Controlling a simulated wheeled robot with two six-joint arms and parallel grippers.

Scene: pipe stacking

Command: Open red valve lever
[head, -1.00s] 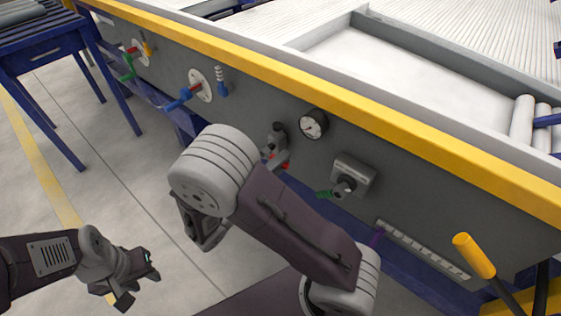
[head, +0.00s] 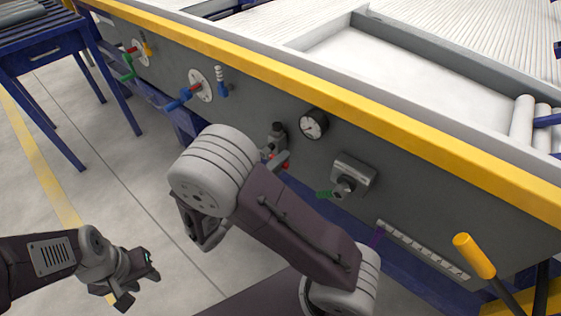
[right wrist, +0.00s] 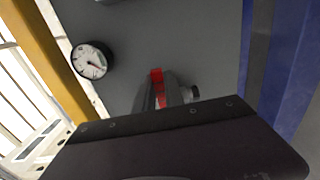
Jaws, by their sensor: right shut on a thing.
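The red valve lever (head: 285,161) is on the grey side panel, below the grey valve body, left of and below the gauge in the head view. It also shows in the right wrist view (right wrist: 157,84) as a red strip between my fingers. My right gripper (head: 273,155) is shut on the lever; my own arm partly hides it in the head view. Its fingers (right wrist: 160,92) also show in the right wrist view. My left gripper (head: 146,281) is open and empty, over the floor at lower left, away from the panel.
A round gauge (head: 313,123) sits right of the valve. A grey box with a knob (head: 352,177) and a green lever (head: 324,194) are further right. Blue (head: 181,98) and green (head: 127,66) valve handles are to the left. A yellow rail (head: 400,118) runs above.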

